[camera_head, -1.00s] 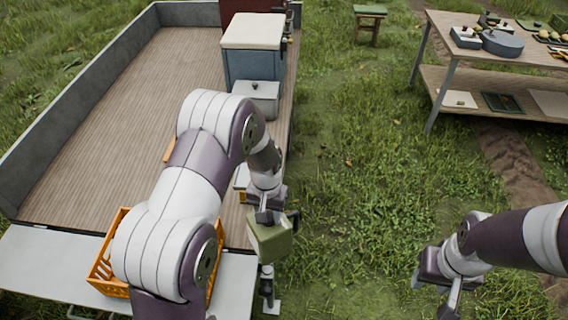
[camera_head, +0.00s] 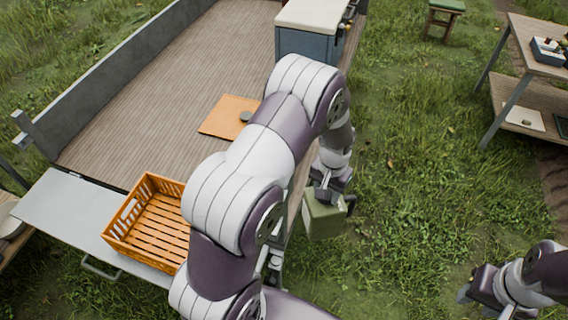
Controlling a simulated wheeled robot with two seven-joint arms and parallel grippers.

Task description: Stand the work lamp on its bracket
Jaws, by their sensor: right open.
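A boxy olive-green object that looks like the work lamp (camera_head: 323,219) hangs upright at the right side of the trailer bed, over the grass. My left gripper (camera_head: 330,194) is at its top and appears shut on it; the fingertips are partly hidden. A dark grip or handle shows beside it. My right gripper (camera_head: 482,302) is open and empty over the grass at lower right. I cannot make out the bracket for certain; my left arm covers much of the trailer's near right corner.
An orange crate (camera_head: 122,239) stands empty on the trailer's lowered tailgate (camera_head: 62,212). An orange board (camera_head: 216,117) with a small dark item lies on the trailer bed (camera_head: 150,95). A blue-grey cooler (camera_head: 305,46) stands farther back. A table (camera_head: 524,45) and stool (camera_head: 447,5) are at upper right.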

